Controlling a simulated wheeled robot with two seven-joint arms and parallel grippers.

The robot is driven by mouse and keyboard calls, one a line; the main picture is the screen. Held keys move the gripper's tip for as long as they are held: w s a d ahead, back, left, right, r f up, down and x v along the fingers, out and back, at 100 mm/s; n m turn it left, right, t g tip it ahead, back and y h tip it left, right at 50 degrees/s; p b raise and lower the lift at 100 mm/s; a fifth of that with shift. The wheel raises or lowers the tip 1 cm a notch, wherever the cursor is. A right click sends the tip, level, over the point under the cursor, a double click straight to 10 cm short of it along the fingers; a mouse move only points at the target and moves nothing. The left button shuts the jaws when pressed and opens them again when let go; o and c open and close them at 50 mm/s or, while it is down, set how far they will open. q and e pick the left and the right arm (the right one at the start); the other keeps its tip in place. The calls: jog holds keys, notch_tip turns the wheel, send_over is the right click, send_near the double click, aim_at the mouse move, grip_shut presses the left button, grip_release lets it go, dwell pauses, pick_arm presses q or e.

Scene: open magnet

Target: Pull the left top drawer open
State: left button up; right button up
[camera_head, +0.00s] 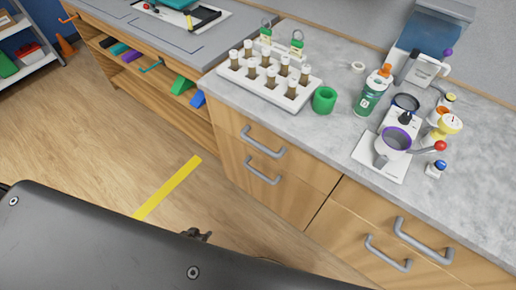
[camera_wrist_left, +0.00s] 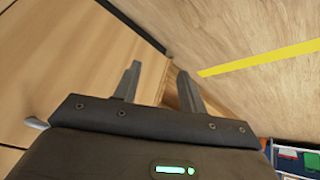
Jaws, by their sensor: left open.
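The left top drawer (camera_head: 231,124) is a wooden front under the grey countertop, flush with the cabinet. Its grey bar handle (camera_head: 263,141) is in plain view in the head view. My left gripper (camera_wrist_left: 158,85) is open and empty in the left wrist view, its two fingers spread with cabinet wood and floor beyond. In the head view only a small dark part of it (camera_head: 197,235) shows past my arm, low and in front of the cabinet, apart from the handle. My right gripper is not in view.
A second handle (camera_head: 262,171) sits just below, and two more handles (camera_head: 423,240) are on the right drawers. The floor (camera_head: 100,130) with a yellow stripe (camera_head: 168,187) is clear.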

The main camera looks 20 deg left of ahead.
pick_arm(q)
jog(key=w+r+n+t+h+b, duration=0.1)
jog(key=w+r+n+t+b, duration=0.2)
jog(key=w, duration=0.8)
jog(key=n+t+h+b, duration=0.3)
jog(key=t+h+b, duration=0.3)
jog(key=h, duration=0.6)
send_near(258, 145)
jog(key=g, duration=0.1)
jog(key=x, duration=1)
jog(key=shift+w+a+f, duration=0.25)
jog(key=shift+w+a, duration=0.05)
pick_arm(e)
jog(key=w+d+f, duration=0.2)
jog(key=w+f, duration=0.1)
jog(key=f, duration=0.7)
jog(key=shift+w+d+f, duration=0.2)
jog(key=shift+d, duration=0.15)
pick_arm(q)
jog(key=shift+c, duration=0.2)
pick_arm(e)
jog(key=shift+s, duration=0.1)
pick_arm(q)
grip_shut()
